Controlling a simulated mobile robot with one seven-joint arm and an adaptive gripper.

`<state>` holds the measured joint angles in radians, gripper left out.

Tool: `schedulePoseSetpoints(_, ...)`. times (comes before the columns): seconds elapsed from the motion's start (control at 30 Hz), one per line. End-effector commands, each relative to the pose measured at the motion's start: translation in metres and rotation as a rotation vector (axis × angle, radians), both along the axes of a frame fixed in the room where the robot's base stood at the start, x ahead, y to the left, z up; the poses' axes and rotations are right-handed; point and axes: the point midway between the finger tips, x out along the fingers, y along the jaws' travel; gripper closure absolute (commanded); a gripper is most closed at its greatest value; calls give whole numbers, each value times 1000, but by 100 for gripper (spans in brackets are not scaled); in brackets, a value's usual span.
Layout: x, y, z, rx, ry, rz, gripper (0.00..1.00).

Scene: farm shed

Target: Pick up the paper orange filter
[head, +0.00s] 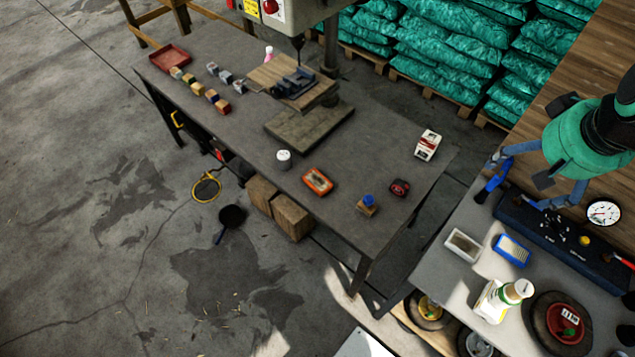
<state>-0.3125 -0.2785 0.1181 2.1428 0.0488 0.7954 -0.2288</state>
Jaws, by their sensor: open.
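The orange filter (317,181) is a small rectangle with an orange frame and a greyish middle. It lies flat near the front edge of the dark workbench (370,150), in the middle of the head view. My gripper (518,182) is at the right, above the lighter side table. Its fingers are spread open, and nothing shows between them. It is well to the right of the orange filter and apart from it.
A white canister (284,159), a blue-topped block (367,205), a dark red item (399,188) and a white-and-red carton (428,145) stand around the filter. A drill press vise (293,84) is behind. The side table holds a blue filter (511,250) and a white bottle (503,298).

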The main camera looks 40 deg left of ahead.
Motion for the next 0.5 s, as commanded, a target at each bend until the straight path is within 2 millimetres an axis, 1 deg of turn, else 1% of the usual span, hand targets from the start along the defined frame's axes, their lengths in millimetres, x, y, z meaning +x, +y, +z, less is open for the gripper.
schedulePoseSetpoints(0.03,9,15,-7,-5,10,31,5)
schedulePoseSetpoints(0.17,30,51,-22,-17,24,106,5)
schedulePoseSetpoints(0.2,36,62,-28,-20,29,129,5)
schedulePoseSetpoints(0.37,56,110,-53,-35,45,223,5)
schedulePoseSetpoints(0.5,69,154,-80,-49,61,303,5)
